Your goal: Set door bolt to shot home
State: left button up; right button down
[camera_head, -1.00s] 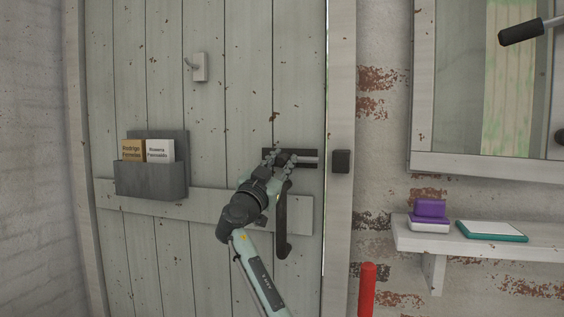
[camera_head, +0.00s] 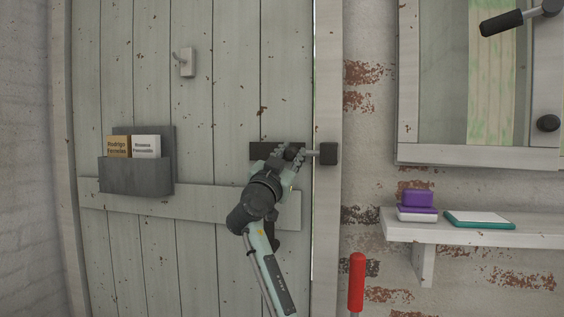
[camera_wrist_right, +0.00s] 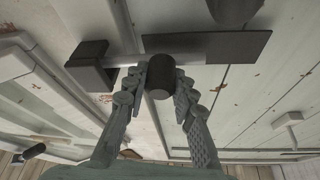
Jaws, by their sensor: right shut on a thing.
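The door bolt has a dark backplate (camera_head: 262,150) on the plank door and a grey metal rod (camera_head: 312,153). The rod spans the gap at the door's right edge and meets the dark keeper (camera_head: 328,153) on the frame. In the wrist view the rod (camera_wrist_right: 128,60) runs from the backplate (camera_wrist_right: 238,46) to the keeper (camera_wrist_right: 88,66). My right gripper (camera_head: 293,154) is at the bolt. In the wrist view its fingers (camera_wrist_right: 160,84) are shut around the bolt's black knob (camera_wrist_right: 157,70). How deep the rod sits in the keeper is hidden. My left gripper is not in view.
A dark door handle (camera_head: 275,240) hangs below the bolt, mostly behind my right arm. A grey letter holder (camera_head: 136,177) and a hook (camera_head: 187,62) are on the door. Right of the frame are a shelf (camera_head: 465,231), a window and a red-topped post (camera_head: 357,280).

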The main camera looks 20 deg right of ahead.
jog(key=shift+d, duration=0.25)
jog(key=c, duration=1.2)
grip_release()
jog(key=shift+s+d, duration=0.1)
jog(key=shift+s, duration=0.05)
jog(key=shift+s+a+f, duration=0.15)
jog(key=shift+a, duration=0.15)
jog(key=v, duration=1.1)
jog(key=shift+s+a, duration=0.15)
